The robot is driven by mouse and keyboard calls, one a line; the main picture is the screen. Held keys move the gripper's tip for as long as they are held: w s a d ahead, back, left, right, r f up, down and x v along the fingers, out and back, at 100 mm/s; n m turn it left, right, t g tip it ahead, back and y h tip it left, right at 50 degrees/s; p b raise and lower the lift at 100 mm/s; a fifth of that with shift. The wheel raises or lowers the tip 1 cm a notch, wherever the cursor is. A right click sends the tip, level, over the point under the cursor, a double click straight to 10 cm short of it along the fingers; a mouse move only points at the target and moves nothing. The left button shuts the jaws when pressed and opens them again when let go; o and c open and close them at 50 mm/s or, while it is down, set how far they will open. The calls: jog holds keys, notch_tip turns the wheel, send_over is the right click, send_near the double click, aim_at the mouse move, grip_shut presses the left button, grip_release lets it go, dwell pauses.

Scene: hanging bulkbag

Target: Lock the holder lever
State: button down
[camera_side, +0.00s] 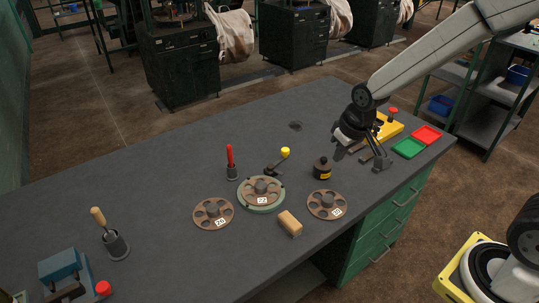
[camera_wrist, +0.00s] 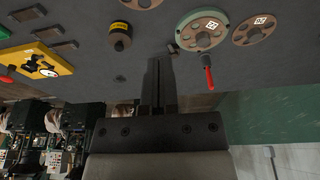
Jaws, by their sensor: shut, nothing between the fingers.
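The holder is a round green base (camera_side: 261,207) with a brown disc marked 22 (camera_side: 262,187) seated on it. It also shows at the top of the wrist view (camera_wrist: 182,28). The holder lever (camera_side: 274,170) is a dark arm behind the disc, tilted up to the right, ending in a yellow knob (camera_side: 285,152). The knob cannot be made out in the wrist view, where only a small dark part shows beside the holder. My gripper (camera_side: 338,153) is shut and empty above the table, right of the lever and apart from it. Its fingers also show in the wrist view (camera_wrist: 158,80).
A black weight with a yellow band (camera_side: 322,169) stands near my gripper. A red-handled tool (camera_side: 230,160) stands upright left of the lever. Loose discs (camera_side: 213,213) (camera_side: 327,205) and a wooden block (camera_side: 290,223) lie around the holder. Green (camera_side: 408,148) and red trays (camera_side: 426,135) are at right.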

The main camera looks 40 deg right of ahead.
jog(key=w+d+f, duration=0.2)
jog(key=w, duration=0.7)
jog(key=w+d+f, duration=0.1)
jog(key=w+f, duration=0.1)
jog(key=w, duration=0.8)
jog(key=w+d+f, duration=0.2)
jog(key=w+f, duration=0.1)
jog(key=w, duration=0.7)
jog(key=shift+d+m+t, duration=0.3)
jog(key=shift+m+t, duration=0.1)
jog(key=shift+f, duration=0.1)
jog(key=shift+x, duration=4.15)
jog(key=shift+w+d+f, duration=0.1)
jog(key=shift+w+f, duration=0.1)
jog(key=shift+f, duration=0.15)
jog(key=shift+f, duration=0.35)
jog(key=shift+s, duration=0.8)
